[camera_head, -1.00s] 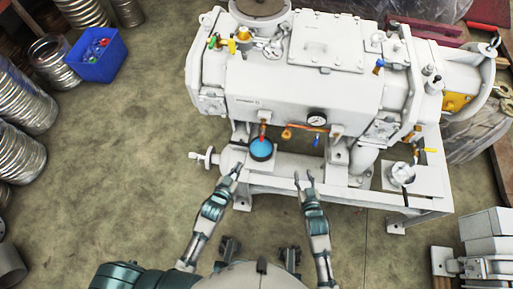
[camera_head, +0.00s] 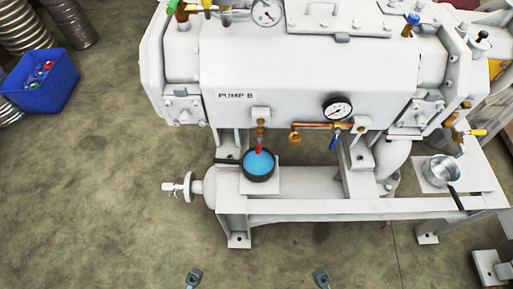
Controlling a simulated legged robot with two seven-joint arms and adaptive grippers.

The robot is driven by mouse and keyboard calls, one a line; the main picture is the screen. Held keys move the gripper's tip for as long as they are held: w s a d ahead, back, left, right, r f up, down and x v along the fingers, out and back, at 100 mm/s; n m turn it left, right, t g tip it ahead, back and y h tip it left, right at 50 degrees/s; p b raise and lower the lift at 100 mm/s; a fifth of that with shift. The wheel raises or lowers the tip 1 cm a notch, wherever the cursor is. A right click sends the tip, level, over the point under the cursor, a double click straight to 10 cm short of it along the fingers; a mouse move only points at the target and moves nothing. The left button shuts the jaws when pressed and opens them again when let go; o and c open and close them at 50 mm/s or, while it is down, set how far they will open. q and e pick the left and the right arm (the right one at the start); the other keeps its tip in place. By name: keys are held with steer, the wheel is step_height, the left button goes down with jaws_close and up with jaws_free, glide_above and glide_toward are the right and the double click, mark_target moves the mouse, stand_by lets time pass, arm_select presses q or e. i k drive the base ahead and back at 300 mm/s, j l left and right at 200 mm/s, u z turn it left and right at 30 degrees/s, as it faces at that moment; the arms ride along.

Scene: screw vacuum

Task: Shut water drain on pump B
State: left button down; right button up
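The white pump marked PUMP B (camera_head: 236,96) fills the upper middle of the head view. A small brass drain fitting (camera_head: 260,128) with a red part (camera_head: 258,147) hangs below its left front. A dark round pan (camera_head: 272,177) with blue liquid (camera_head: 257,162) sits under it. I cannot tell whether liquid is flowing. Two small grey ends of my own body show at the bottom edge, apparently my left gripper (camera_head: 194,277) and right gripper (camera_head: 321,277). Both are apart from the pump and drain. Their fingers are too cut off to read.
A brass pipe (camera_head: 310,127) with a blue lever (camera_head: 335,139) runs under the gauge (camera_head: 337,109). A white handwheel (camera_head: 186,187) sticks out left of the frame (camera_head: 330,211). A silver pan (camera_head: 441,171) stands right. A blue bin (camera_head: 40,88) stands left on open floor.

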mark_target(260, 137)
steer(key=i+l, duration=0.15)
steer(key=l, duration=0.25)
steer(key=i+l+u, duration=0.1)
steer(key=l, duration=0.3)
steer(key=i+l, duration=0.15)
steer(key=l, duration=0.3)
steer(key=u, duration=1.55)
